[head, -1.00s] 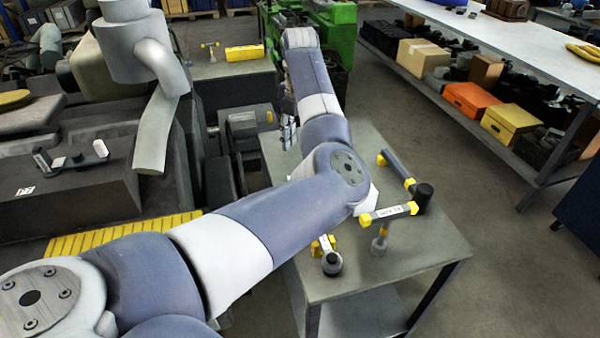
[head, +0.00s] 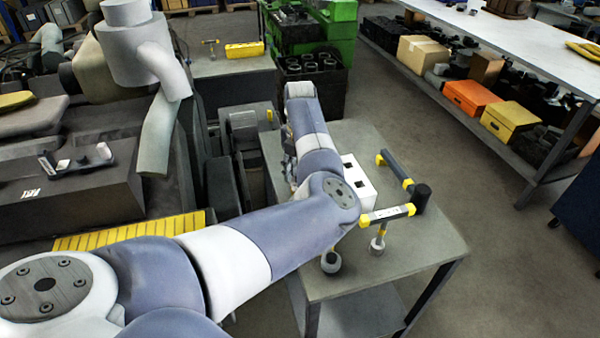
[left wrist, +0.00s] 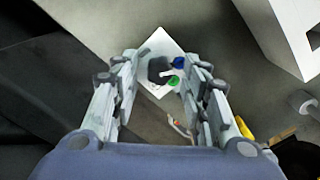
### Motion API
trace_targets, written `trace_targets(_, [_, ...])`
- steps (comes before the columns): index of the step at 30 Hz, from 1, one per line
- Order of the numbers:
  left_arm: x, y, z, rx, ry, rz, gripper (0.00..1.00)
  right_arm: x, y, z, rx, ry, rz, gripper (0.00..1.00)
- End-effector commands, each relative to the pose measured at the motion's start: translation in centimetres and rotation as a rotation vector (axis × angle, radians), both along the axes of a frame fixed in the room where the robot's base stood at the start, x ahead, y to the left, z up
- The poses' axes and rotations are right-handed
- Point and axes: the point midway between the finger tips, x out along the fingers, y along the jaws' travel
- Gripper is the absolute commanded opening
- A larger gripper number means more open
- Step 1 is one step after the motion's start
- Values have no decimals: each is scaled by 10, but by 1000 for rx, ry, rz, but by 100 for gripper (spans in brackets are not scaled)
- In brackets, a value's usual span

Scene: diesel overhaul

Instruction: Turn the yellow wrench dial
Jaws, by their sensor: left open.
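I cannot tell which yellow part is the dial. My left gripper (head: 290,165) is over the cart's left side, mostly hidden by my own arm. In the left wrist view its fingers (left wrist: 160,88) are spread, with nothing held. Beyond them is a white plate (left wrist: 158,42) with a dark part, a blue spot and a green spot. A small yellow part (left wrist: 243,128) shows at lower right. My right gripper is out of sight.
A white box (head: 362,195) with dark square openings stands on the grey cart (head: 425,245). Round-headed tools (head: 331,263) are near its front. The engine block is left; a shelf bench (head: 520,60) is right. The cart's right front is clear.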

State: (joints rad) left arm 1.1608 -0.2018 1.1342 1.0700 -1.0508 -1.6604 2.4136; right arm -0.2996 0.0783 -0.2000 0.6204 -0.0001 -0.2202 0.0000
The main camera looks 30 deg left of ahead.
Motion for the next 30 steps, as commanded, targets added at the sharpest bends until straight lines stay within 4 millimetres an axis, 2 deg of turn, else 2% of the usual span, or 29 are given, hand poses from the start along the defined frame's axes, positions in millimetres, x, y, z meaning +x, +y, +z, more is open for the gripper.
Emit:
trace_targets(1, [0, 0, 0, 0, 0, 0, 41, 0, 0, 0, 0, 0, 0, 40])
trace_targets(6, [0, 0, 0, 0, 0, 0, 3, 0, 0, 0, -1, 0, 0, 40])
trace_targets(7, [0, 0, 0, 0, 0, 0, 0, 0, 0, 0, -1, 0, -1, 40])
trace_targets(20, [0, 1, 3, 2, 2, -54, 0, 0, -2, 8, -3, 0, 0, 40])
trace_targets(30, [0, 2, 5, 2, 3, -299, 0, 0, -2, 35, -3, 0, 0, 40])
